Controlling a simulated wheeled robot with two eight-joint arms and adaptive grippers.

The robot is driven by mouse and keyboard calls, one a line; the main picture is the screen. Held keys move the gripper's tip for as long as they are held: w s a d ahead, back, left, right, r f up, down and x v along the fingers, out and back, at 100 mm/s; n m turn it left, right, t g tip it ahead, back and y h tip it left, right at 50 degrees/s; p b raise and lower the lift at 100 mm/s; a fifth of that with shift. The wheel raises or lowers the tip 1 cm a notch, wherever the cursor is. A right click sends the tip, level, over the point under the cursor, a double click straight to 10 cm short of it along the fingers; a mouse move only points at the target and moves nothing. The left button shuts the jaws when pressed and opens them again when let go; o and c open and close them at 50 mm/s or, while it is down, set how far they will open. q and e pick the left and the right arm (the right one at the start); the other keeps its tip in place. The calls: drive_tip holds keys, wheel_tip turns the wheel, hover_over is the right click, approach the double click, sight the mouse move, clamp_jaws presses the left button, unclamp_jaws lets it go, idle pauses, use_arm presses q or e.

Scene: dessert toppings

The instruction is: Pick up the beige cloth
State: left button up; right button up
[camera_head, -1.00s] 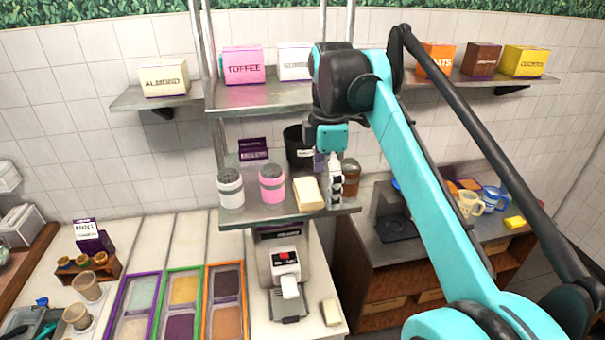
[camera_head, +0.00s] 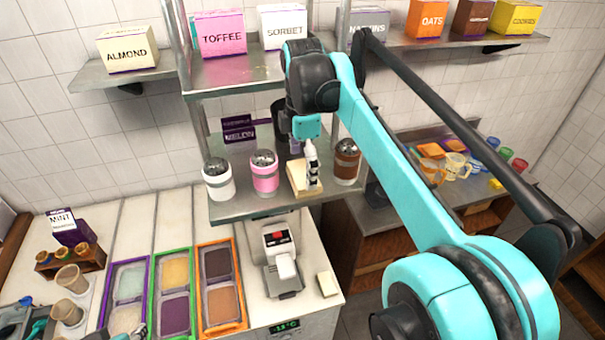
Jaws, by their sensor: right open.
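A smaller beige block (camera_head: 328,284) lies on the white counter below, beside the scale.
A white jar (camera_head: 218,182), a pink jar (camera_head: 264,174) and a brown jar (camera_head: 346,163) stand close by on the shelf. A dark container (camera_head: 279,118) is behind. The upper shelf (camera_head: 230,72) carries toffee and sorbet boxes. Topping trays (camera_head: 220,300) fill the counter left of the scale.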

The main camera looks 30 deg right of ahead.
sight(303, 173)
drive_tip(key=shift+f, duration=0.3)
drive_tip(key=shift+s, duration=0.3)
drive_tip(key=c, duration=1)
drive_tip(key=shift+o, duration=0.2)
wheel_tip(303, 173, up, 18)
drive_tip(key=shift+w, duration=0.1)
drive_tip(key=o, duration=0.4)
drive_tip(key=c, duration=0.3)
